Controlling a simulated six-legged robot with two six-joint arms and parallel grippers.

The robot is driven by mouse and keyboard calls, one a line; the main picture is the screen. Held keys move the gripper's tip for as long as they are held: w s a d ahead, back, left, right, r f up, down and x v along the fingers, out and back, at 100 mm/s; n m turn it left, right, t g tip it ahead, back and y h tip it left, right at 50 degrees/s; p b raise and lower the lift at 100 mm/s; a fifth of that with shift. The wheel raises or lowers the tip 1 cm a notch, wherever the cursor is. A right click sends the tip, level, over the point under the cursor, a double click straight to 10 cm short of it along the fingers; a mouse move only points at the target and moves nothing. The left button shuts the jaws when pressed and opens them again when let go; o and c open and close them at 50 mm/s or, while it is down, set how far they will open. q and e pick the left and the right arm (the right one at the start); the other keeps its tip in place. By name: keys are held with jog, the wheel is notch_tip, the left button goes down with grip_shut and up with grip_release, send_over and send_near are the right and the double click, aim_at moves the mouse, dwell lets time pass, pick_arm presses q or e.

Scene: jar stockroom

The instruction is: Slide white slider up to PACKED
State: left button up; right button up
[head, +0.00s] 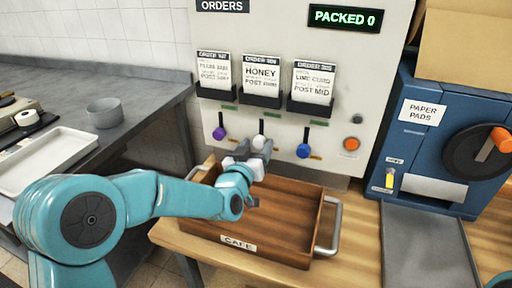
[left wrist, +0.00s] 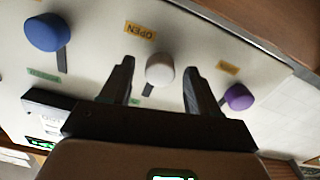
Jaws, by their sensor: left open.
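The white slider (head: 258,142) is the middle of three sliders on the order board, below the HONEY card (head: 262,73). Its round knob is at the lower end of its dark slot. In the left wrist view, which is upside down, the white knob (left wrist: 160,70) is beside a yellow OPEN label (left wrist: 140,32). My left gripper (head: 256,158) is open at the knob. In the left wrist view its two fingers (left wrist: 160,66) stand on either side of the knob, with visible gaps. My right gripper is not in view.
A purple slider (head: 219,133) is on the left and a blue slider (head: 303,151) on the right. The green display (head: 345,18) reads PACKED 0. A wooden tray (head: 240,243) with metal handles lies below. A blue paper pads machine (head: 430,142) stands at right.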

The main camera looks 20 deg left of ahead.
aim_at(262, 121)
pick_arm(q)
grip_shut()
jog(key=shift+r+p, duration=0.35)
jog(key=shift+r, duration=2.5)
grip_release()
jog(key=shift+f, duration=0.1)
jog(key=shift+s, duration=0.4)
jog(key=s+b, duration=0.1)
jog(key=s, duration=1.4)
jog(key=shift+s+a, duration=0.25)
